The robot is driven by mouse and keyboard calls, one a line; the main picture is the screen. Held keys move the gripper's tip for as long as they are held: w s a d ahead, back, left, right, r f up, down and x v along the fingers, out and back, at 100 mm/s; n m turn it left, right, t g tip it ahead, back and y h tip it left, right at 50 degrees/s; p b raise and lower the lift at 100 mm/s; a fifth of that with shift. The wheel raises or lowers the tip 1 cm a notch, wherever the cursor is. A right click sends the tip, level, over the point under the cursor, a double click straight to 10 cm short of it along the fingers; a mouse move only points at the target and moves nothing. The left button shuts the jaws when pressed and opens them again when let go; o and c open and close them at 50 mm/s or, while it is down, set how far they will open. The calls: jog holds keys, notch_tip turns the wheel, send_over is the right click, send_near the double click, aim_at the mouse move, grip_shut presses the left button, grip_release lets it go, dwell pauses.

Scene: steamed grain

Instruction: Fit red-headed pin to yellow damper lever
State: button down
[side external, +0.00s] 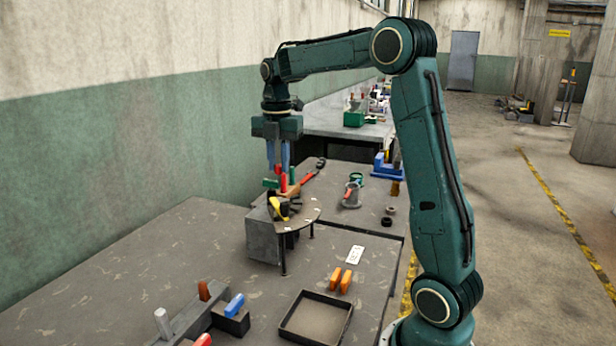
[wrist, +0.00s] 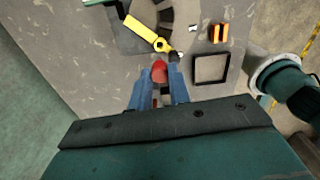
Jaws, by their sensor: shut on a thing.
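The red-headed pin (wrist: 159,72) is between the blue fingers of my gripper (wrist: 160,77), and its red head shows in the wrist view. Its lower part is hidden. The yellow damper lever (wrist: 143,32) lies just ahead of the fingertips in the wrist view, with its ring end towards the pin. In the side view my gripper (side external: 278,167) points down above the lever (side external: 278,208), which sits at the round plate. Several red parts show under the fingers there, and I cannot tell which is the pin. The pin looks apart from the lever.
A dark tray (side external: 296,330), orange blocks (side external: 340,279) and a white card (side external: 354,254) lie nearer the camera. Bare tabletop (side external: 170,255) is at left.

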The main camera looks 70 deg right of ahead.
aim_at(279, 174)
jog(key=shift+f, duration=0.15)
jog(key=shift+f, duration=2.25)
jog(key=shift+f, duration=1.65)
dwell(1.1)
jog(key=c, duration=1.2)
grip_release()
jog(key=shift+c, duration=0.2)
jog(key=shift+r, duration=0.1)
notch_tip(279, 174, up, 12)
jog(key=shift+r, duration=0.8)
